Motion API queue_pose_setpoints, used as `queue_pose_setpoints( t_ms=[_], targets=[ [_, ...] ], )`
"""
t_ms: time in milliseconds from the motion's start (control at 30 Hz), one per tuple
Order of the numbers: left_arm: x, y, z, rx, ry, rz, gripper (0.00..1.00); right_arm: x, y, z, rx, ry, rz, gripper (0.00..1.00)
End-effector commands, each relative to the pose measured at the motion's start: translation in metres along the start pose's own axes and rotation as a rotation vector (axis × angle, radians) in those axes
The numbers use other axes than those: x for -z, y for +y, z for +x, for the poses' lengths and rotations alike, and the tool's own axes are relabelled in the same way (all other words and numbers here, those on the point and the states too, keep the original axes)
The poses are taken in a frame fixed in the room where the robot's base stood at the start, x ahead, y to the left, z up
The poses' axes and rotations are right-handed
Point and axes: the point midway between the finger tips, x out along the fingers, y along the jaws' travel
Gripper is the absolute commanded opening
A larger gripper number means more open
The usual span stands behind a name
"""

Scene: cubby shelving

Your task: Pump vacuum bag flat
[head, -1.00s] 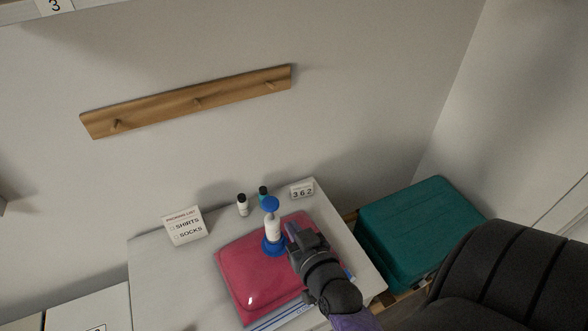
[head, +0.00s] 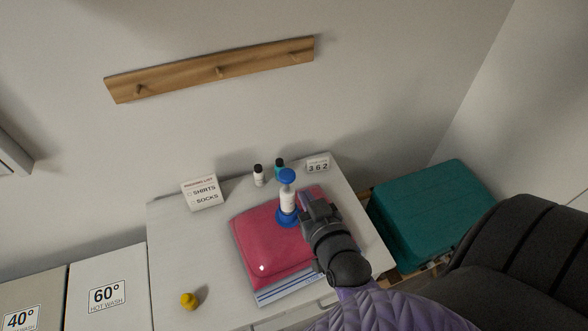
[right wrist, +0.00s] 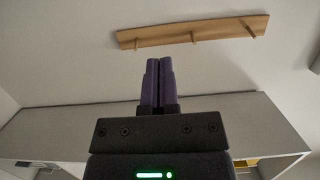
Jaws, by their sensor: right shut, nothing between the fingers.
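The red vacuum bag (head: 262,245) lies on the white table top, with a striped edge showing at its front. A white pump with a blue handle (head: 287,177) and a blue base stands upright on the bag's back right part. My right gripper (head: 307,207) is just right of the pump, over the bag; I cannot tell if it touches the pump. In the right wrist view its two purple fingers (right wrist: 159,82) are together with nothing between them. My left gripper is not in view.
A packing list sign (head: 202,192), two small bottles (head: 258,175) and a number block (head: 317,165) stand along the table's back. A yellow object (head: 189,300) lies at the front left. A teal case (head: 425,215) is at the right. A wooden peg rail (head: 215,70) hangs above.

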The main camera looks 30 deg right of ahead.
Motion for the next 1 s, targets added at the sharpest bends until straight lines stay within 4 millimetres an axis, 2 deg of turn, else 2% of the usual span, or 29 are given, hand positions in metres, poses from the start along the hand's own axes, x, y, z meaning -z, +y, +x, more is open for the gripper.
queue_pose_setpoints(
  t_ms=[33, 100, 467, 567, 967, 1000],
  targets=[
    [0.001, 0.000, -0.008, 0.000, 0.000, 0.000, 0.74, 0.011, -0.002, -0.003, -0.003, 0.005, -0.012, 0.00],
    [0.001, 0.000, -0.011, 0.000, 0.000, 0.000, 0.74, 0.016, -0.004, -0.004, -0.007, 0.009, -0.024, 0.00],
    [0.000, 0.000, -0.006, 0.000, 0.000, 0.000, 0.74, 0.014, -0.004, -0.001, -0.009, 0.010, -0.029, 0.00],
    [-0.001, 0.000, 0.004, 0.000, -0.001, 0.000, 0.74, 0.012, -0.004, 0.012, -0.009, 0.013, -0.029, 0.00],
    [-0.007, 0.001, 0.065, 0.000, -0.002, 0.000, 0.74, 0.010, -0.003, 0.100, -0.010, 0.015, -0.028, 0.00],
    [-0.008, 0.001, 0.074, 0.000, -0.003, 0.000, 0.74, 0.000, -0.002, 0.101, -0.010, 0.009, -0.028, 0.00]
  ],
)
